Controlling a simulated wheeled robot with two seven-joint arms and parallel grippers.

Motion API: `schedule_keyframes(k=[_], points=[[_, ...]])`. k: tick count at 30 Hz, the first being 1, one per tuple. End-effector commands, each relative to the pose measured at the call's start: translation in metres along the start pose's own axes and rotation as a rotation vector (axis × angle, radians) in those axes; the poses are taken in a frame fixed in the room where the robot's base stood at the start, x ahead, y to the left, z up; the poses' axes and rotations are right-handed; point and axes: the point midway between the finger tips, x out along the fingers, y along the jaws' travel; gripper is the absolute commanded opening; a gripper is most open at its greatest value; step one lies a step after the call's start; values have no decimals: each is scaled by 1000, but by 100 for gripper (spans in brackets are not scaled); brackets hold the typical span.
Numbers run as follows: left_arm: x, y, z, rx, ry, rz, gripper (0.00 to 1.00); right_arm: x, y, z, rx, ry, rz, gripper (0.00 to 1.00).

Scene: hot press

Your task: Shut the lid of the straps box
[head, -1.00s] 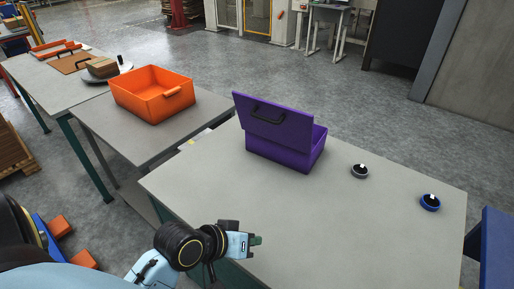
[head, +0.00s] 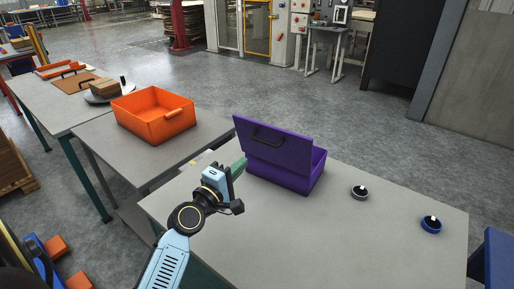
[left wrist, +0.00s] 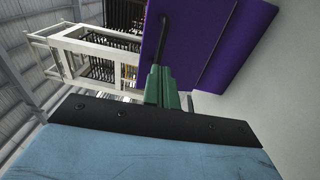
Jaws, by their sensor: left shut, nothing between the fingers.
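The purple straps box (head: 298,178) stands on the near grey table, with its purple lid (head: 273,148) raised and tilted up on the side toward my left gripper. A black handle (head: 268,136) is on the lid's outer face. My left gripper (head: 238,166) is shut and empty, its green fingertips just left of the lid; I cannot tell whether they touch it. In the left wrist view the shut green fingers (left wrist: 162,88) point toward the lid (left wrist: 185,40) and its handle. The box's inside is mostly hidden behind the lid. My right gripper is not in view.
An open orange box (head: 152,117) stands on the table to the left. The table front is clear.

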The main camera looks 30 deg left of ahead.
Motion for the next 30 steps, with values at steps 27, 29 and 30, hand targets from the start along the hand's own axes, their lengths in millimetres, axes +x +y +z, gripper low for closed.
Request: schedule_keyframes(k=[27,29,30], points=[[84,-1,0,3,-1,-2,0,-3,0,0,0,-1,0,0],[84,-1,0,3,-1,-3,0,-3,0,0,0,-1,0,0],[84,0,0,3,-1,-3,0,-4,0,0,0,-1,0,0]])
